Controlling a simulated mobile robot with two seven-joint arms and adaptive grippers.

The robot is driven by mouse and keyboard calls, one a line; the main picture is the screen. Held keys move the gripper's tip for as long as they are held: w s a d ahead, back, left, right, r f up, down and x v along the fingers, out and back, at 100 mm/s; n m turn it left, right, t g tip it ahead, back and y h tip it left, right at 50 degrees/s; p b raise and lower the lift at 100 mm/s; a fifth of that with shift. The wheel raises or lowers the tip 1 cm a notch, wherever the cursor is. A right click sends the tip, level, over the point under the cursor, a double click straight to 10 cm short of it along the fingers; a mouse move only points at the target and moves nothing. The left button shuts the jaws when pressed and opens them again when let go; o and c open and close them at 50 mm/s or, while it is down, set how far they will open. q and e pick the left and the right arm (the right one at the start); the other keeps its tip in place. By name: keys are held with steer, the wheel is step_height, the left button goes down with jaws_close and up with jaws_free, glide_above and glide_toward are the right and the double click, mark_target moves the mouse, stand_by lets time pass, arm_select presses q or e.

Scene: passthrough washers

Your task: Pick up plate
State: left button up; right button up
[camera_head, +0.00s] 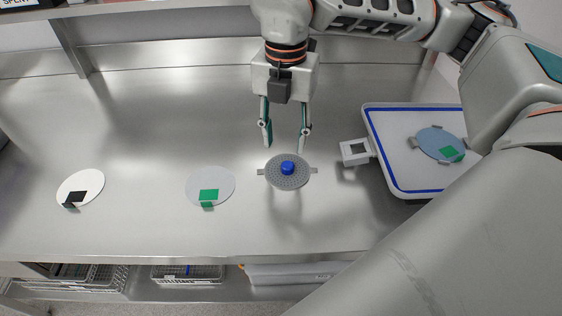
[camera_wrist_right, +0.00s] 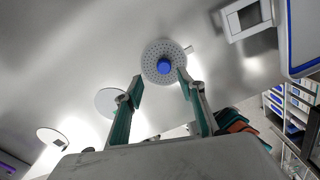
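Several round plates lie on the metal bench. A grey perforated disc with a blue knob (camera_head: 289,173) is in the middle; it also shows in the right wrist view (camera_wrist_right: 152,72). A pale grey plate with a green tab (camera_head: 222,179) lies left of it. A white plate with a black tab (camera_head: 88,183) is at the far left. A blue-grey plate with a green tab (camera_head: 430,139) lies on the tray. My right gripper (camera_head: 285,146) is open and empty, fingers pointing down just behind and above the perforated disc. My left gripper is not in view.
A white tray with a blue border (camera_head: 372,127) and a square handle stands at the right. Wire baskets (camera_head: 98,279) sit on a shelf below the bench's front edge. The left and back of the bench are clear.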

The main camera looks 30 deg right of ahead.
mark_target(288, 163)
steer(key=shift+s+d+f, duration=0.1)
steer(key=shift+s+f, duration=0.1)
steer(key=shift+f, duration=0.75)
steer(key=f, duration=0.4)
steer(key=shift+d+f, duration=0.2)
steer(key=shift+f, duration=0.2)
jaws_close()
